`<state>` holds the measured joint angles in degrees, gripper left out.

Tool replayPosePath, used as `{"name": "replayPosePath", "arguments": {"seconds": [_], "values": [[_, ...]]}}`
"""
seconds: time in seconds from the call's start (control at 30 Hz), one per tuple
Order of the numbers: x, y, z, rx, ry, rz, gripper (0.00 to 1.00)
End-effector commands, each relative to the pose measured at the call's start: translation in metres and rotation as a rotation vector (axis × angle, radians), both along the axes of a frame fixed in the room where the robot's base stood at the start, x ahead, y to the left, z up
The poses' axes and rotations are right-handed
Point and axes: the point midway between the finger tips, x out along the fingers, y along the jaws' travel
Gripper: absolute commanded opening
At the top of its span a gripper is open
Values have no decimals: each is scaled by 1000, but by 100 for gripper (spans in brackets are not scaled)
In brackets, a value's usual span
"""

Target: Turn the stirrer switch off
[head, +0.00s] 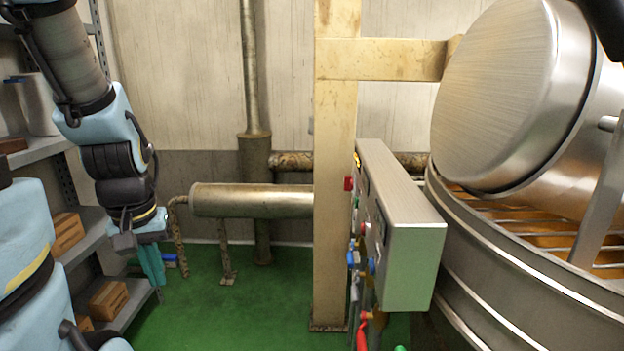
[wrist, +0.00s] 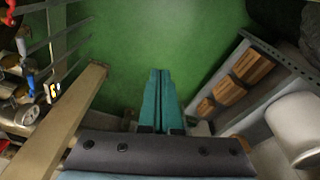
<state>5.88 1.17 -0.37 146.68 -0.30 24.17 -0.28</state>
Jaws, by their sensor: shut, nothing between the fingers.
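The steel control box (head: 412,255) is mounted by the tan post at centre right in the head view. Its left face carries switches and knobs, seen almost edge-on, including a red one (head: 349,184) and a blue one (head: 372,266). I cannot tell which is the stirrer switch or how it is set. My gripper (head: 158,284) hangs at the left, pointing down, well away from the box. In the wrist view its teal fingers (wrist: 160,72) are together, with nothing between them, above the green floor.
The large steel kettle (head: 500,275) with its raised lid (head: 500,95) stands at the right. The tan post (head: 336,220) rises beside the box. A shelf (head: 90,235) with wooden boxes stands at left. A horizontal pipe (head: 250,201) runs behind. Green floor (head: 225,325) is open between.

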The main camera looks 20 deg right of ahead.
Motion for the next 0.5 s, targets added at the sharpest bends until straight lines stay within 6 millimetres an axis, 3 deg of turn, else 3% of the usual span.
{"name": "replayPosePath", "arguments": {"seconds": [0.07,0.27,0.5], "values": [[2,-1,-1,2,-4,-8,0],[34,-9,-8,27,-90,-146,0],[84,-30,-17,67,-233,-374,0]]}}
